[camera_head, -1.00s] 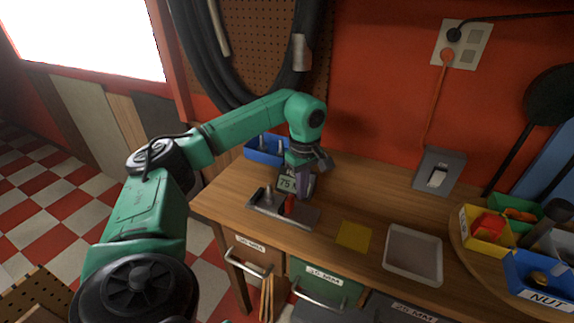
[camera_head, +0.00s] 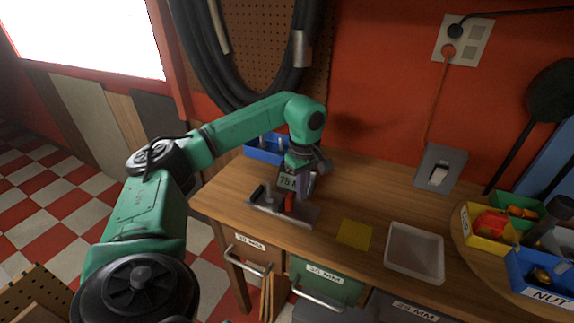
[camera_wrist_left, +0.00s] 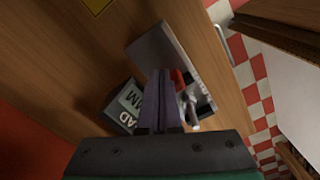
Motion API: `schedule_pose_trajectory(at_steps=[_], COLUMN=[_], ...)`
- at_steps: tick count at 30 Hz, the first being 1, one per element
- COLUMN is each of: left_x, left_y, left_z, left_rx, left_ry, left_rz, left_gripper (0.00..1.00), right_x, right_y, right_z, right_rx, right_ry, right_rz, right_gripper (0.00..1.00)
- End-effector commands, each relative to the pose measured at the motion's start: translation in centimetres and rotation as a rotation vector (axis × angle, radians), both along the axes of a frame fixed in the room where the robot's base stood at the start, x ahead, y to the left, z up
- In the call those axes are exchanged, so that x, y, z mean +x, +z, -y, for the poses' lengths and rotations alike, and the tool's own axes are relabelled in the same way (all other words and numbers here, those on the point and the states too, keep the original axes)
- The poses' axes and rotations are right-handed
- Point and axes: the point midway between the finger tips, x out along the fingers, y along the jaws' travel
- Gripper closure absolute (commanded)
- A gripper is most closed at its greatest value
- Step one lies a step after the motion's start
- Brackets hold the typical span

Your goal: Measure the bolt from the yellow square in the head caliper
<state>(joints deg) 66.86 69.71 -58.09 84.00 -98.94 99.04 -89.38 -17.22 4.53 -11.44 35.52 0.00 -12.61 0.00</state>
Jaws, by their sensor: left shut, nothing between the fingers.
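The head caliper (camera_head: 300,217) is a grey metal bar at the left of the bench, with a red slider (camera_head: 290,202) and a small dark display (camera_head: 287,181), partly hidden by my gripper. A grey bolt (camera_head: 268,193) stands upright at its left part; it also shows in the wrist view (camera_wrist_left: 191,108). The yellow square (camera_head: 354,234) is bare. My left gripper (camera_head: 304,190) is shut and empty, its purple fingers pointing down just right of the red slider. In the wrist view the fingertips (camera_wrist_left: 160,75) are beside the slider (camera_wrist_left: 178,80); contact is unclear. My right gripper is out of view.
A blue bin (camera_head: 262,155) with upright bolts stands behind the caliper. A white tray (camera_head: 414,252) lies right of the yellow square. A yellow bin (camera_head: 489,237) and a blue nut bin (camera_head: 540,278) are at the right. The bench behind the square is clear.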

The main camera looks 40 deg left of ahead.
Motion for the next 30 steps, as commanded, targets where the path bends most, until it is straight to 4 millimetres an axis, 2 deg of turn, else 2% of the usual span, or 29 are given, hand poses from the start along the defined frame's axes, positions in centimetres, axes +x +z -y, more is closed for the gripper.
schedule_pose_trajectory(at_steps=[22, 30], left_x=[0.0, 0.0], left_y=[-4.0, -4.1], left_z=[0.0, 0.0], left_rx=[0.0, 0.0], left_ry=[0.0, 0.0], left_rz=[-0.001, -0.001], left_gripper=[1.0, 1.0], right_x=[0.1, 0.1], right_y=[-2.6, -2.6], right_z=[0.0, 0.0], right_rx=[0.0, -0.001], right_ry=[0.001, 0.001], right_rz=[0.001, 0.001], right_gripper=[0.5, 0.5])
